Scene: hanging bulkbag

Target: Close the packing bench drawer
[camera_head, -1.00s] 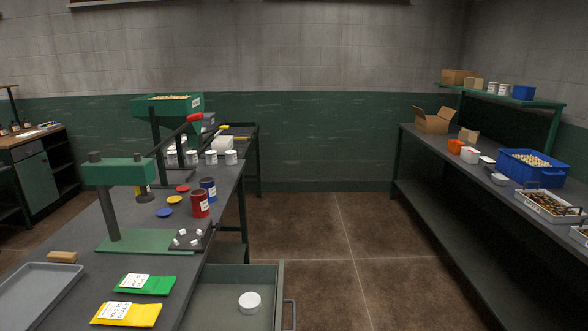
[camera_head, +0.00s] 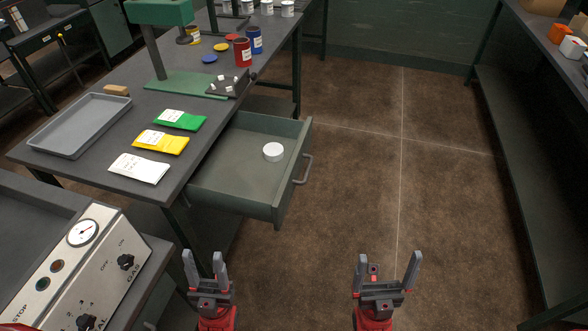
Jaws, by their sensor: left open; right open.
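The packing bench drawer (camera_head: 232,179) is pulled out from the right side of the packing bench (camera_head: 108,195). It is grey-green, with a metal bar handle (camera_head: 304,170) on its right-hand front. A white round tub (camera_head: 273,152) sits inside it. My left gripper (camera_head: 206,268) is open and empty, below the drawer in the picture and apart from it. My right gripper (camera_head: 389,272) is open and empty over the floor, to the lower right of the drawer handle and apart from it.
Green, yellow and white packets (camera_head: 139,168) and a grey tray (camera_head: 78,124) lie on the bench top. A control panel with a gauge (camera_head: 82,233) stands at lower left. Another bench (camera_head: 530,130) is at right. The floor (camera_head: 365,180) between is clear.

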